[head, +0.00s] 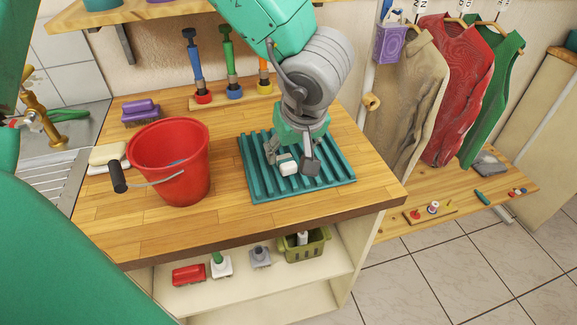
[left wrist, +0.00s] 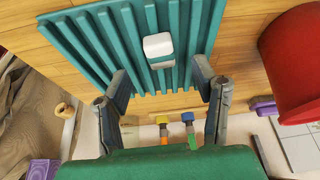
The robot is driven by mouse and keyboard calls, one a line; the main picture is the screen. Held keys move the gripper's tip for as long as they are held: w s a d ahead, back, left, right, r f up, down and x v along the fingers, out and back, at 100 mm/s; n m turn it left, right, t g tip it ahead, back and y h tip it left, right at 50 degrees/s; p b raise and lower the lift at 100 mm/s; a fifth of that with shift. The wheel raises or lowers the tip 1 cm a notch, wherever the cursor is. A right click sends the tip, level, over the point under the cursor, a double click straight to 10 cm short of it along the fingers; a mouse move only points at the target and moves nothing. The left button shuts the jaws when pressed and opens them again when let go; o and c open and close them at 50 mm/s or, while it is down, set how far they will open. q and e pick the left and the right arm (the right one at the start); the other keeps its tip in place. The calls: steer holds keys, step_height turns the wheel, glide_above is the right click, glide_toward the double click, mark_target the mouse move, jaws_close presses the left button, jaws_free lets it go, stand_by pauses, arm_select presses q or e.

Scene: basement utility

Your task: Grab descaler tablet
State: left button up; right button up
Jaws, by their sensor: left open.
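A small white block, which looks like the descaler tablet (head: 289,168), lies on a teal ribbed mat (head: 335,178) on the wooden counter. It also shows in the left wrist view (left wrist: 158,46), with a white top and a darker lower side. My left gripper (head: 291,159) is open above the mat, its fingers pointing down close to the tablet. In the left wrist view the two fingers (left wrist: 162,88) are spread wide, and the tablet shows beyond the gap between them. I cannot tell whether a finger touches it. My right gripper is not in view.
A red bucket (head: 185,175) stands left of the mat. Brushes with blue, green and orange handles stand in a rack (head: 218,102) behind. A purple brush (head: 140,113) and a sponge (head: 107,155) lie near the sink. The counter's front edge (head: 280,230) is clear.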

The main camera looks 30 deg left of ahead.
mark_target(287, 160)
arm_select(q)
steer(key=b+x, duration=0.1)
steer(key=x, duration=0.4)
steer(key=shift+w+a+f+b, duration=0.15)
steer(key=shift+a+f+b, duration=0.05)
steer(key=shift+b, duration=0.1)
steer(key=shift+d+r, duration=0.1)
steer(key=shift+r, duration=0.05)
steer(key=shift+c, duration=1.1)
steer(key=c, duration=0.9)
